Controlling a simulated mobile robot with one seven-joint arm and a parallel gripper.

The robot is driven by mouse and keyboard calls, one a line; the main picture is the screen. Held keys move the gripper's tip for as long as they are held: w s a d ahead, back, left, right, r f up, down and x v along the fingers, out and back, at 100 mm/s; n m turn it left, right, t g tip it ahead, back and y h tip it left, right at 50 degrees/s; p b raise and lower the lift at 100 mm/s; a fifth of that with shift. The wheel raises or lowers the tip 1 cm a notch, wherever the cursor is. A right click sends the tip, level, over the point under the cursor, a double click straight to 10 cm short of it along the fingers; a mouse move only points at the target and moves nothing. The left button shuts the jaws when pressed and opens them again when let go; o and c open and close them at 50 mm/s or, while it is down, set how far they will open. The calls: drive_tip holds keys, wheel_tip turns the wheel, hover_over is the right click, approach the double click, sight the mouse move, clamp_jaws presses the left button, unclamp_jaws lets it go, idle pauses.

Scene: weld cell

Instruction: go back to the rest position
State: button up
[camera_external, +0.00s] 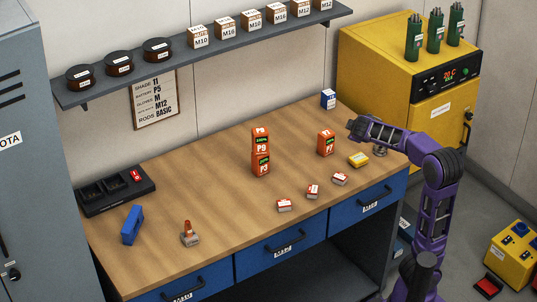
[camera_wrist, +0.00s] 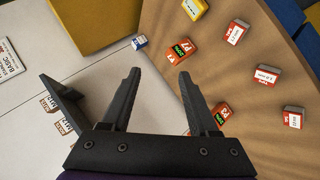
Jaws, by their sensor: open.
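My purple arm rises at the right of the external view, and my gripper (camera_external: 354,125) points left above the right end of the workbench (camera_external: 215,185). In the wrist view my gripper (camera_wrist: 158,76) has its two dark fingers apart with nothing between them. Beyond the fingertips are an orange P7 battery (camera_wrist: 181,50) and a small blue-and-white box (camera_wrist: 139,42), both standing on the bench. In the external view the P7 battery (camera_external: 326,142) is left of and below my gripper, and the blue-and-white box (camera_external: 328,99) is farther back.
Stacked orange batteries (camera_external: 260,152), a yellow box (camera_external: 358,160) and several red-and-white boxes (camera_external: 313,192) stand on the bench. A black charger (camera_external: 116,190) and blue object (camera_external: 132,225) are left. A yellow cabinet (camera_external: 385,75) rises behind my arm; a wall shelf (camera_external: 190,58) runs above.

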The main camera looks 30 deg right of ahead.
drive_tip(key=s+d+f+m+g+y, duration=0.2)
drive_tip(key=s+d+f+m+g, duration=0.1)
drive_tip(key=s+f, duration=0.4)
drive_tip(key=s+a+r+m+y+p, duration=0.2)
drive_tip(key=s+a+m+y, duration=0.1)
drive_tip(key=s+a, duration=1.6)
drive_tip(key=shift+s+r+y+p, duration=0.3)
drive_tip(key=shift+s+r+y, duration=0.15)
drive_tip(key=shift+s, duration=0.45)
